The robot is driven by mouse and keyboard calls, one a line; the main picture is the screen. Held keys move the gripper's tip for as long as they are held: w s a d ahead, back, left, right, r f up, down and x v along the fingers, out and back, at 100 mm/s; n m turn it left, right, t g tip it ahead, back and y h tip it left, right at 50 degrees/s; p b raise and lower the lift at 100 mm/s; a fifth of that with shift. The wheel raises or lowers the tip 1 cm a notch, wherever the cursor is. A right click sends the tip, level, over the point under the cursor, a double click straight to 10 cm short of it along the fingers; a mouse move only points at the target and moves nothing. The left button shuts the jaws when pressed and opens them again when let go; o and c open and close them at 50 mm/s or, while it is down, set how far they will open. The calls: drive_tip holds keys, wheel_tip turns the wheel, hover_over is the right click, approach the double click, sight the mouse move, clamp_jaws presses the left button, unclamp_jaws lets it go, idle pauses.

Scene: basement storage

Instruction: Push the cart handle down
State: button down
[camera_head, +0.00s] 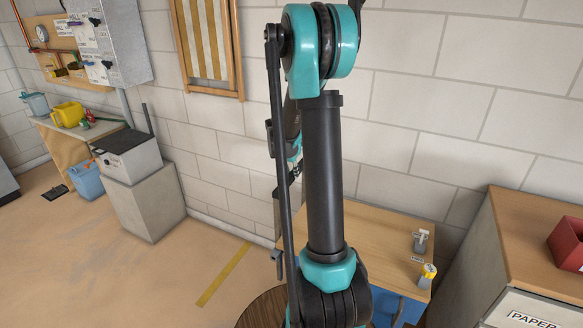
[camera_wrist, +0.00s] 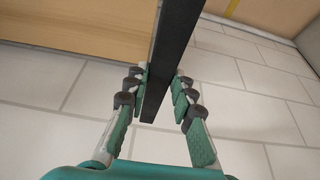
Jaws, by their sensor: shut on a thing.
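My gripper (camera_wrist: 162,80) shows in the wrist view with its teal-padded fingers on either side of a dark flat bar (camera_wrist: 178,35), and it is shut on this bar. The bar, which looks like the cart handle, runs from the top edge down between the fingers. A pale wooden surface (camera_wrist: 80,25) lies to the left of the bar. In the head view my arm hides most of the gripper and the bar, and the handle's full shape cannot be told.
A wooden-topped table with a blue front (camera_head: 385,232) stands behind my arm, with small objects on it. A cabinet (camera_head: 525,232) with a red box (camera_head: 568,245) is at the right. A grey cabinet (camera_head: 148,203) stands at the left wall.

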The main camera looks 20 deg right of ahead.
drive_tip(key=shift+f, duration=0.1)
drive_tip(key=c, duration=1.3)
unclamp_jaws()
drive_tip(key=v, duration=1.2)
drive_tip(key=s+a+f+n+y, duration=0.1)
drive_tip(key=s+a+f+n, duration=0.2)
drive_tip(key=s, duration=0.5)
drive_tip(key=s+a+f+n+y, duration=0.1)
drive_tip(key=s+a+f+n, duration=0.2)
drive_tip(key=s, duration=0.6)
drive_tip(key=s+a+f+n+t+y, duration=0.1)
drive_tip(key=s+a+f+n, duration=0.2)
drive_tip(key=s, duration=0.6)
wheel_tip(320, 180, down, 2)
drive_tip(key=shift+a+f, duration=0.15)
drive_tip(key=shift+f, duration=0.05)
